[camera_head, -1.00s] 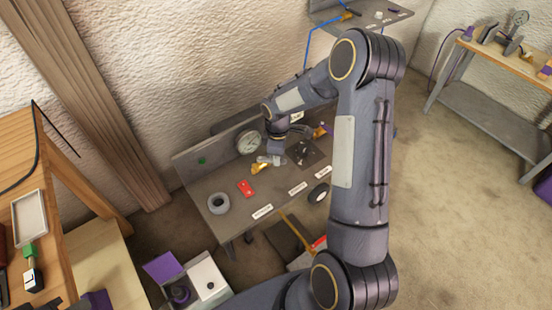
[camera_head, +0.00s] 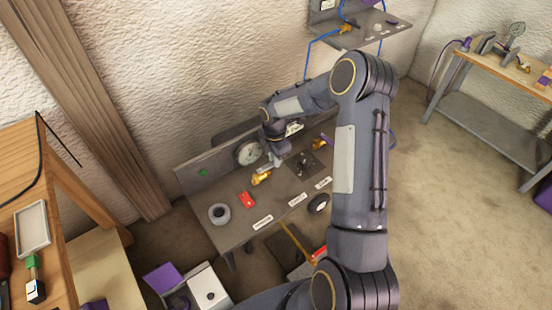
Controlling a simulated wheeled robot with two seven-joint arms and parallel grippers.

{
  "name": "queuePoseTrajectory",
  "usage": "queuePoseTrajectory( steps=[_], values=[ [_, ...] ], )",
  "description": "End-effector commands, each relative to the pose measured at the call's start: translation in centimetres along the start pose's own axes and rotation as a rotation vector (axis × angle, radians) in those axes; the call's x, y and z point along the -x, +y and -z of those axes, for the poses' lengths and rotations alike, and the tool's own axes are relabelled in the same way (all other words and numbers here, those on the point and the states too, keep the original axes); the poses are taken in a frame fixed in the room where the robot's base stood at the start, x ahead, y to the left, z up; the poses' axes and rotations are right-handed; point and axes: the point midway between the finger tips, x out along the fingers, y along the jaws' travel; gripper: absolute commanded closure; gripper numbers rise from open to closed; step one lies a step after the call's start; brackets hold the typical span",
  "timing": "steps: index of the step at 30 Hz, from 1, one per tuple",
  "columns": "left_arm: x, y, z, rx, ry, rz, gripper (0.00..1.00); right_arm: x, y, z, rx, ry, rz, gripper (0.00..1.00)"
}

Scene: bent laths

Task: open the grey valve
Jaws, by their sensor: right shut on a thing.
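The grey valve is a brass fitting (camera_head: 261,179) on the grey bench panel, beside the dial gauge. A small pale grey part, seemingly its handle, shows just above the brass. My right gripper (camera_head: 276,161) reaches down from above and is shut on this grey handle. The fingers and wrist hide much of the handle, so its exact angle is hard to tell. My left gripper is not in view.
A round gauge (camera_head: 248,153) stands close behind the gripper. My right arm covers the bench's right side.

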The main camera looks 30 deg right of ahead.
Motion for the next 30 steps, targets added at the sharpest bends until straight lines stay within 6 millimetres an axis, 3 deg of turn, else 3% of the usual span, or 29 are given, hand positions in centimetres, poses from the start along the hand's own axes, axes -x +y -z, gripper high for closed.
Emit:
queuePoseTrajectory(
  steps=[18,19,23,30],
  values=[
    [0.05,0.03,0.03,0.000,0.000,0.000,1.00,0.09,0.30,-0.02,0.040,-0.001,-0.003,1.00],
    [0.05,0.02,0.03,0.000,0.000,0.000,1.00,0.09,0.30,-0.02,0.040,-0.001,-0.003,0.80],
    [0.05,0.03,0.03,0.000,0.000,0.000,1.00,0.07,0.28,0.00,0.039,-0.001,-0.002,0.63],
    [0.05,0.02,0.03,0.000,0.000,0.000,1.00,0.03,0.23,0.00,0.038,0.000,-0.001,0.62]
  ],
)
